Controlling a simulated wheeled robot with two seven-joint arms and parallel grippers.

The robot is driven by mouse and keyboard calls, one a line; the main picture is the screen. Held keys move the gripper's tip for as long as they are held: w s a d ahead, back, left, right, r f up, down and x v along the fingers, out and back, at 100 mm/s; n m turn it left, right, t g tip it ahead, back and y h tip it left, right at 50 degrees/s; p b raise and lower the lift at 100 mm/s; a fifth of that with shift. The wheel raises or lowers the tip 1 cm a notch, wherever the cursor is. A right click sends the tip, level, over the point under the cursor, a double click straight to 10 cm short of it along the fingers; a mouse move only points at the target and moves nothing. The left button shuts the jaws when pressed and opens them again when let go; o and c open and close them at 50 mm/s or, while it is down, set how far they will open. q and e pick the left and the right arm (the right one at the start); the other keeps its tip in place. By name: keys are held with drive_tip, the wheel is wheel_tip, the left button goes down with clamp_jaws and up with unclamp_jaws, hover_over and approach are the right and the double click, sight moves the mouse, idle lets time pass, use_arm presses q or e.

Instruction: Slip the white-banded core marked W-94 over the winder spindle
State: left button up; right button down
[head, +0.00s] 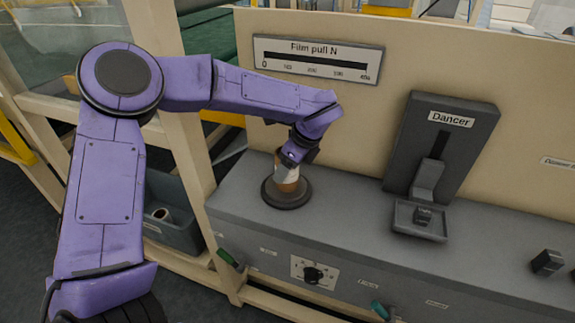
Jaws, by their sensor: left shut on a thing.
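A small core (287,181), brown with a white band, stands roughly upright over a round dark base (285,196) on the grey machine top. My left gripper (289,165) is shut on the core from above and hides its upper part. The spindle itself is hidden, so I cannot tell how far the core sits around it. The marking on the core is too small to read. My right gripper is not in view.
A grey dancer unit (446,145) with a small tray (420,232) stands right of the core. A film pull gauge (318,60) hangs on the beige panel behind. A grey bin (172,226) with a roll (161,214) is below left. Knobs line the machine's front.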

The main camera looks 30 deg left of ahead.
use_arm(q)
drive_tip(key=shift+f, duration=0.25)
drive_tip(key=o, duration=1)
drive_tip(key=shift+o, duration=0.2)
drive_tip(key=shift+r, duration=0.1)
drive_tip(key=shift+r, duration=0.3)
drive_tip(key=v, duration=1.1)
drive_tip(key=shift+d+r, duration=0.25)
drive_tip(key=shift+r, duration=0.05)
